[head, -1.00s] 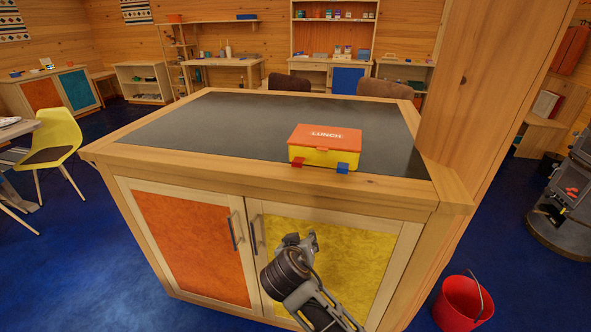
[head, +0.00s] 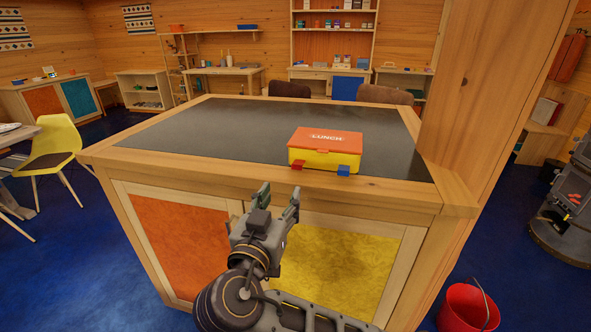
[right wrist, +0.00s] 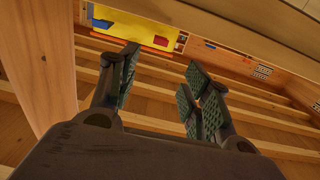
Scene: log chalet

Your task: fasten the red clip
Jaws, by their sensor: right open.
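A lunch box (head: 325,158) with a yellow body and an orange lid marked LUNCH sits on the counter near its front edge, lid down. The red clip (head: 298,165) is at the left of its low front edge and appears to stick outward. The blue clip (head: 343,170) is at the right. My right gripper (head: 279,200) is open and empty, below and left of the red clip, in front of the counter. In the right wrist view the red clip (right wrist: 161,41) shows beyond the open fingers (right wrist: 163,75), apart from them. My left gripper is out of view.
The counter (head: 190,135) has a dark top with a wooden rim, otherwise clear. Its cabinet doors, orange (head: 180,240) and yellow (head: 345,260), are close to my right arm. A wooden post (head: 470,90) rises at the right. A red bucket (head: 466,308) stands on the floor.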

